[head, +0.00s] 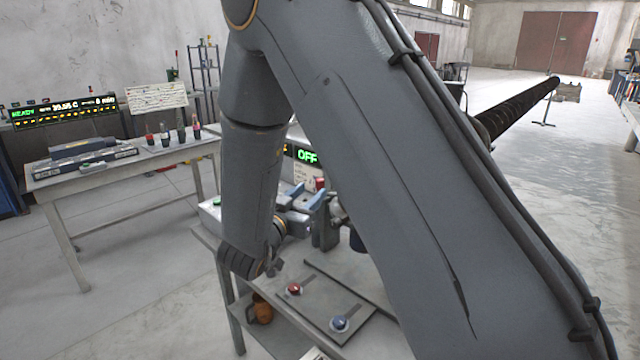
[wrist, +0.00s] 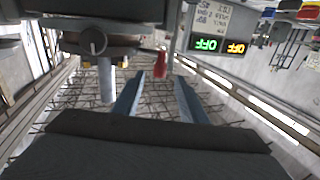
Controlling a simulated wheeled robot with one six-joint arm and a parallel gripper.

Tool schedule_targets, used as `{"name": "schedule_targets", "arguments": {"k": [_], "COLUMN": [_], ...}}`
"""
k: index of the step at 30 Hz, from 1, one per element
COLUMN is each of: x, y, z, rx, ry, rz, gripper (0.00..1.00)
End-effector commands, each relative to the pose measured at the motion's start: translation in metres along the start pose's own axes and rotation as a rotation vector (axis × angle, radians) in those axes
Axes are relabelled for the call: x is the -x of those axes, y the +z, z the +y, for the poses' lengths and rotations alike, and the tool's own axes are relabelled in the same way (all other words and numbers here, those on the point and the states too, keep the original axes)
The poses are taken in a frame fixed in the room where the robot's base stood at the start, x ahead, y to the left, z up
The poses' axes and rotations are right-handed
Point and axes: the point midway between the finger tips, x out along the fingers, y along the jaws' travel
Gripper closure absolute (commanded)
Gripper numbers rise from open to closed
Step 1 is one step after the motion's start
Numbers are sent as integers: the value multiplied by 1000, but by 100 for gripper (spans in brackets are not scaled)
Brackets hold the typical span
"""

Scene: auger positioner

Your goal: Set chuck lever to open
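A red handle (wrist: 160,62), which looks like the chuck lever, shows just beyond my fingertips in the wrist view. In the head view, a small red part (head: 320,184) shows beside the blue fingers, partly hidden. My gripper (wrist: 160,79) has two blue fingers standing apart with nothing between them. It also shows in the head view (head: 310,198), behind my forearm. The red handle lies in line with the gap between the fingers, and I see no contact. My arm hides most of the machine in the head view. I cannot tell the lever's setting.
A green OFF display (head: 307,157) stands behind my gripper. A dark round knob (wrist: 93,42) is near the red handle. A plate with a red button (head: 294,289) and a blue button (head: 340,323) lies in front. A long auger (head: 520,105) extends right. A side table (head: 60,185) stands left.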

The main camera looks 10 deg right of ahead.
Motion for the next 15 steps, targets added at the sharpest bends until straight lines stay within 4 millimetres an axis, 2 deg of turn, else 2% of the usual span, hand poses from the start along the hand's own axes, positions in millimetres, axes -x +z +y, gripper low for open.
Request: {"name": "schedule_targets", "arguments": {"k": [9,15], "x": [-48,-66], "y": [-1,0], "z": [2,1], "rx": [0,0], "ry": [2,0], "rz": [-2,-2], "gripper": [61,61]}}
